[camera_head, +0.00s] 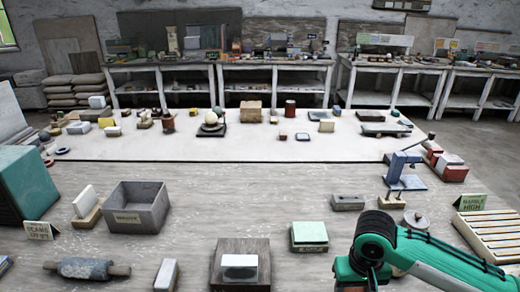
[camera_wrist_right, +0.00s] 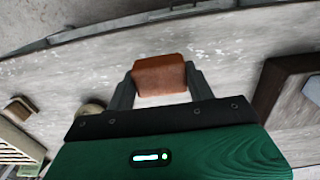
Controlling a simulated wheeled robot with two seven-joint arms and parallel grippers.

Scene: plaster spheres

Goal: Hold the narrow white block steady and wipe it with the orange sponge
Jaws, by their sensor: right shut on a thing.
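The orange sponge (camera_wrist_right: 160,75), a brownish-orange block, is between the fingers of my right gripper (camera_wrist_right: 160,84) in the right wrist view. The gripper is shut on it. In the head view my green right arm comes in at lower right, and its fingers and the sponge do not show. A white block (camera_head: 240,261) with a grey front lies on a dark wooden board (camera_head: 226,248) at bottom centre, left of my right arm. Another narrow white block (camera_head: 166,274) stands left of the board. I cannot tell which one is meant. My left gripper is not in view.
A green-and-white block (camera_head: 309,236) stands between the board and my right arm. A grey bin (camera_head: 137,207), a rolling pin (camera_head: 87,268) and a white slab on a wooden base (camera_head: 87,205) are at left. A slatted wooden tray (camera_head: 490,236) is at right.

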